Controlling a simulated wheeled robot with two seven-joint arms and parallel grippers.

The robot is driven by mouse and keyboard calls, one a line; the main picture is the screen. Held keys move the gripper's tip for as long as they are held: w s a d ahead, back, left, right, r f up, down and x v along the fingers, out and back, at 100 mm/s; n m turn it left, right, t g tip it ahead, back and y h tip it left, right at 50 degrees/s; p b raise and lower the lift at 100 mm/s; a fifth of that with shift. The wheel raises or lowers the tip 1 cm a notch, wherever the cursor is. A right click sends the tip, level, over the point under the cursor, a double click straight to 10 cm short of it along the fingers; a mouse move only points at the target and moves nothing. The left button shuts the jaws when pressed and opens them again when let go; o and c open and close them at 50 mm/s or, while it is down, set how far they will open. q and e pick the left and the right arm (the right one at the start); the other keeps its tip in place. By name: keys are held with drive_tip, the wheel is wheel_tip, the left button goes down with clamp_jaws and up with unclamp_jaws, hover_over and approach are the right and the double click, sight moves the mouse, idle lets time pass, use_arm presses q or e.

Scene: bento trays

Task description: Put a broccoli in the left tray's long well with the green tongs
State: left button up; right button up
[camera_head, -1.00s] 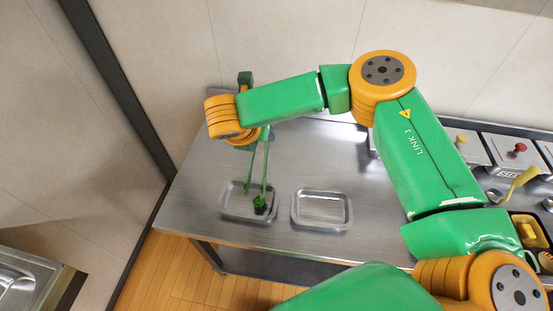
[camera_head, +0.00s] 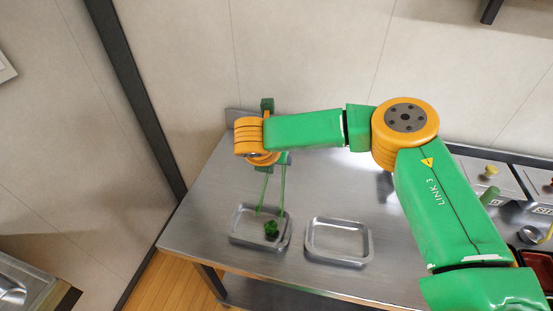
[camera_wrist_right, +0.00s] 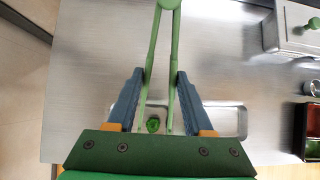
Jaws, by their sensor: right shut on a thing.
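The green broccoli (camera_head: 271,229) lies in the left tray (camera_head: 258,246), a steel tray near the table's front left; I cannot tell its wells apart. My right gripper (camera_head: 270,161) is above and behind this tray, shut on the green tongs (camera_head: 283,190). The tongs hang down with their legs apart, and the tips look a little clear of the broccoli. In the right wrist view, the blue-grey fingers (camera_wrist_right: 159,76) flank the tongs (camera_wrist_right: 153,50), and the broccoli (camera_wrist_right: 153,125) shows between the legs. My left gripper is out of view.
An empty steel tray (camera_head: 335,261) sits just right of the left tray. The steel table (camera_head: 195,215) is bare around them. Lidded containers (camera_head: 490,180) with coloured knobs stand at the right, behind my right arm. A wall closes off the back.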

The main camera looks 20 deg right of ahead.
drive_tip(key=shift+f, duration=1.7)
drive_tip(key=shift+f+b, duration=0.45)
drive_tip(key=shift+f, duration=1.3)
drive_tip(key=shift+c, duration=0.3)
clamp_jaws()
